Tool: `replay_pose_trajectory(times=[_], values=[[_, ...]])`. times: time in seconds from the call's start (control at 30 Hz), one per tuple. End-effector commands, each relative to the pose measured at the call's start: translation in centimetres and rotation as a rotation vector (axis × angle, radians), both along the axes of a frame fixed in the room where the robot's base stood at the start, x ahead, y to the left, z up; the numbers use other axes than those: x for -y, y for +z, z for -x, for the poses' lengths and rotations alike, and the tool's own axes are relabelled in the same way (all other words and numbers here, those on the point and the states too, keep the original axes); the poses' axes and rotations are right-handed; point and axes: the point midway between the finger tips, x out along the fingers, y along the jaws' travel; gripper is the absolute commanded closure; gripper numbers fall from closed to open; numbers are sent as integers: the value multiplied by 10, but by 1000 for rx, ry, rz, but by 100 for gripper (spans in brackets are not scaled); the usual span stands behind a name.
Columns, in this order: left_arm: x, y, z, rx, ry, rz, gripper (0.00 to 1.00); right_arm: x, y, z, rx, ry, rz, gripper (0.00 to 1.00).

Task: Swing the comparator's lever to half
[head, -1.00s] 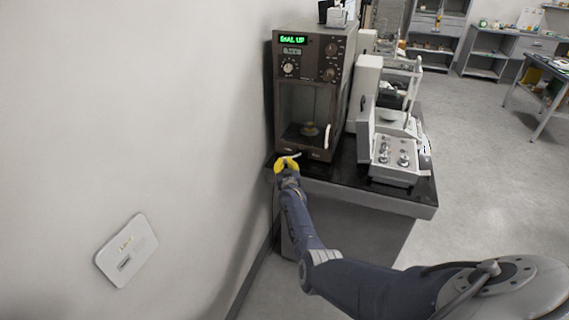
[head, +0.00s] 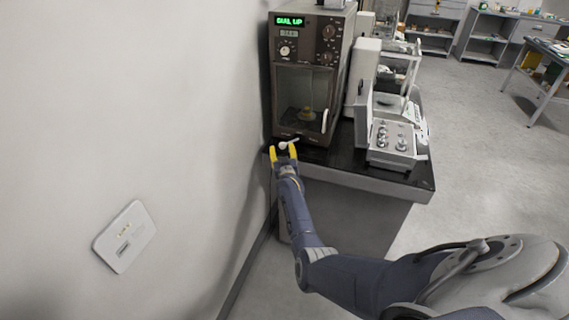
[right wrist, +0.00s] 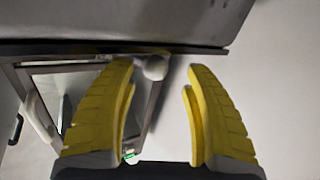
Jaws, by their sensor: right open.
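The comparator (head: 305,77) is a dark brown cabinet with a green lit display, several knobs and a glass door. Its lever (head: 291,142) is a pale rod with a round white knob low on the front, near the left corner. My right gripper (head: 283,153) is open at the lever, with its yellow fingers on either side of the knob. In the right wrist view, the knob (right wrist: 154,68) shows just beyond the tips of the open fingers (right wrist: 162,82), closer to the left finger. Contact cannot be told. My left gripper is not in view.
The comparator stands on a black-topped table (head: 345,163) close to the pale wall (head: 130,90) on the left. A grey instrument with knobs (head: 392,142) stands to its right. Open floor lies further right.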

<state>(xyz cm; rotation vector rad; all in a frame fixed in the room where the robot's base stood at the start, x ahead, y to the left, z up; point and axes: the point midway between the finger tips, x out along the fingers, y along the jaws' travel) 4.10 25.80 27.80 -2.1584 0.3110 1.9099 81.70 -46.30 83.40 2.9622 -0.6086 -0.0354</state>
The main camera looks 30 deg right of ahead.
Motion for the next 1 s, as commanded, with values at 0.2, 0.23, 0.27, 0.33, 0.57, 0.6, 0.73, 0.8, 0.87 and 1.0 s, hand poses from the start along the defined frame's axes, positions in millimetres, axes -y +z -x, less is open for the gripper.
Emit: replay_pose_trajectory(times=[0.2,0.23,0.27,0.33,0.57,0.6,0.73,0.8,0.87,1.0], values=[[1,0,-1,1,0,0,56,-12,-1,28,0,0,1,49],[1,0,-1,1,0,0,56,-13,0,32,1,-1,1,49],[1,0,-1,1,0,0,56,-15,1,35,2,-1,1,49],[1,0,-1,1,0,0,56,-20,0,45,0,0,0,49],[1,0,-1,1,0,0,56,-31,1,69,2,1,1,49],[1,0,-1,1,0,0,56,-32,1,73,2,1,1,49],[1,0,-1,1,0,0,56,-36,1,81,1,1,0,49],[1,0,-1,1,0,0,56,-37,2,84,2,1,1,49],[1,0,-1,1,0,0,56,-38,2,85,2,1,0,49],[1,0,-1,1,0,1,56,-38,1,87,2,1,0,49]])
